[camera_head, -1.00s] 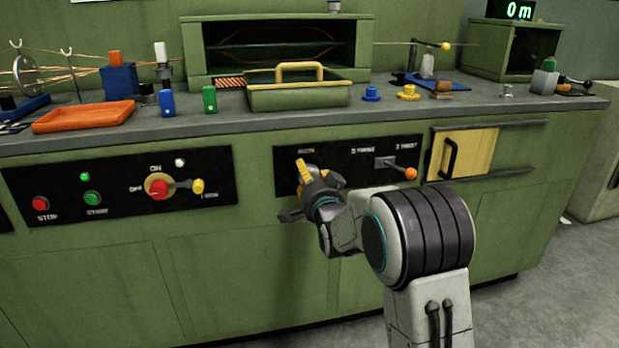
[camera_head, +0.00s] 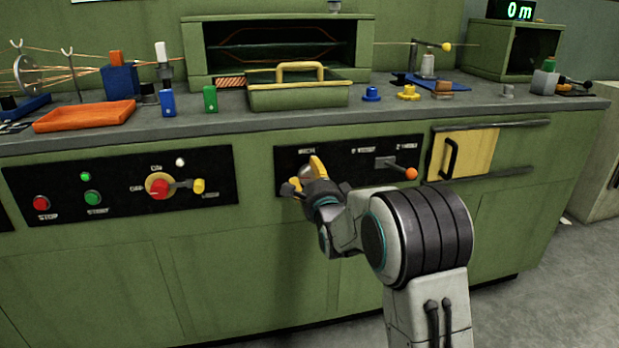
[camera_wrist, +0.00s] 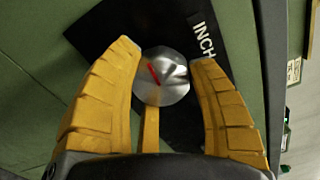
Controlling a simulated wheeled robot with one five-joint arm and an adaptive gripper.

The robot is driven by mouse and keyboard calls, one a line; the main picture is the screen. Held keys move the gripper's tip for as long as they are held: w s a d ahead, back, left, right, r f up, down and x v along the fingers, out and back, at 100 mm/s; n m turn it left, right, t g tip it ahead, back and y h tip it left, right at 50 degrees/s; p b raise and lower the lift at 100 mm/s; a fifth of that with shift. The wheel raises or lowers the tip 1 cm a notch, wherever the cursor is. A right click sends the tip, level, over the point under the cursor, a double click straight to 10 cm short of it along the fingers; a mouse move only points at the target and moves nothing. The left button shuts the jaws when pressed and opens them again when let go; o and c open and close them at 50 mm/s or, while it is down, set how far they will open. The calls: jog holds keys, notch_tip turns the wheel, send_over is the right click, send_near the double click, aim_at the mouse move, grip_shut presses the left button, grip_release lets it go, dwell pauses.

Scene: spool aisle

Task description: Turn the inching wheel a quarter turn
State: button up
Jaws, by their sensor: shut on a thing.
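The inching wheel (camera_wrist: 172,82) is a faceted silver knob with a short red mark near its middle. In the wrist view it sits between the two yellow fingers of my gripper (camera_wrist: 165,62), which is shut on its sides. In the head view my gripper (camera_head: 308,174) is at the left end of the black panel (camera_head: 345,158), and the wheel is mostly hidden by the fingers. Part of the label "INCH" (camera_wrist: 203,40) shows beside the wheel, tilted on its side in the wrist view.
An orange-tipped lever (camera_head: 411,173) stands right of my gripper on the same panel. A yellow cabinet door (camera_head: 476,158) is farther right. A second panel (camera_head: 60,185) with buttons and a red selector (camera_head: 159,189) is left. The counter above holds a green tray (camera_head: 300,96).

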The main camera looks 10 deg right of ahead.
jog(key=shift+d+m, duration=0.3)
jog(key=shift+m, duration=0.1)
jog(key=o, duration=0.9)
jog(key=shift+d, duration=0.15)
jog(key=shift+o, duration=1.4)
jog(key=shift+a, duration=0.2)
jog(key=s, duration=1.2)
